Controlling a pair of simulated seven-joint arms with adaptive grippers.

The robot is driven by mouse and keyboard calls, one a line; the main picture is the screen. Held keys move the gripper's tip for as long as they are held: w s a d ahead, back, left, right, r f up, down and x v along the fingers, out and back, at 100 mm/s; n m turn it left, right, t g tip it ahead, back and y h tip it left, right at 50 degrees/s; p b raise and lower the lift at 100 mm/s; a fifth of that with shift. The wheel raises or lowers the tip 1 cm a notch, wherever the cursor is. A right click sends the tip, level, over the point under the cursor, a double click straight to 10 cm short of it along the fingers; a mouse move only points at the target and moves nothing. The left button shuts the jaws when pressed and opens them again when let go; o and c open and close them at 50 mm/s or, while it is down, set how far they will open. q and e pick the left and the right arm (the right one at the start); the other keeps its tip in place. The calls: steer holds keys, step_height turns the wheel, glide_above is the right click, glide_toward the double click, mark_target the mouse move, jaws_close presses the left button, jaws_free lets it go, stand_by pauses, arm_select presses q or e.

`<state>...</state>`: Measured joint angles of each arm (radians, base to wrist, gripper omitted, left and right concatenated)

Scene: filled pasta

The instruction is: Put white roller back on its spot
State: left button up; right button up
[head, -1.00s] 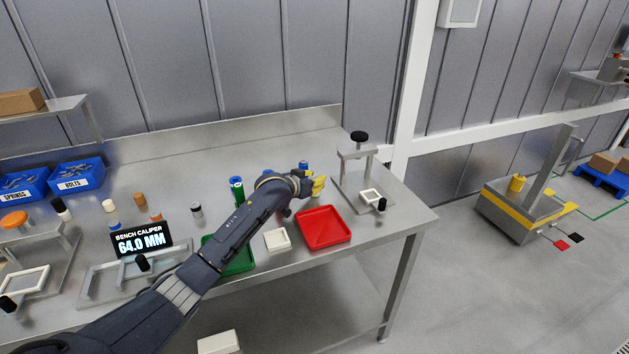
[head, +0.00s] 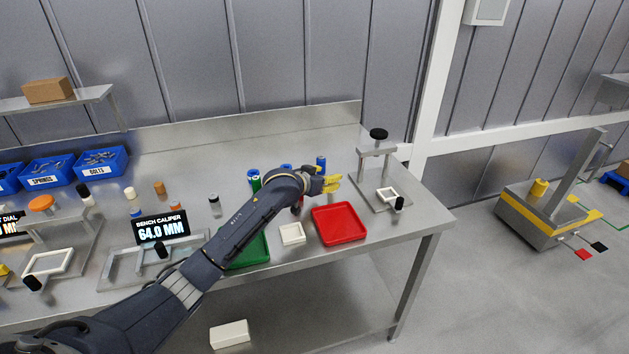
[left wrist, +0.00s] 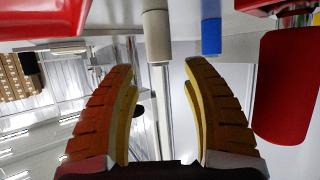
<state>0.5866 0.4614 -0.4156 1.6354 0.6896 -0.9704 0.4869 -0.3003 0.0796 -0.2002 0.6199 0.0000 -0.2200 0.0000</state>
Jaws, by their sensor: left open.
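My left gripper (head: 333,183) reaches over the bench from the left, its yellow fingers apart. In the left wrist view its fingers (left wrist: 162,115) are open with nothing gripped between them. An off-white roller (left wrist: 157,37) shows beyond the fingertips, roughly in line with the gap and apart from them. A blue roller (left wrist: 211,36) is beside it, and a large red cylinder (left wrist: 287,87) is close on the right. In the head view I cannot pick out this off-white roller; my arm hides part of the bench. Another white-topped piece (head: 130,193) stands at the left.
A red tray (head: 339,238), a white block (head: 292,234) and a green tray (head: 262,247) lie along the front edge. A blue roller (head: 321,163) stands behind my gripper. A metal stand with a black knob (head: 379,134) is to the right. Blue bins (head: 104,171) are at the left.

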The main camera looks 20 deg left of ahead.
arm_select(q)
steer(key=v, duration=0.8)
steer(key=shift+s, duration=0.1)
stand_by(1.1)
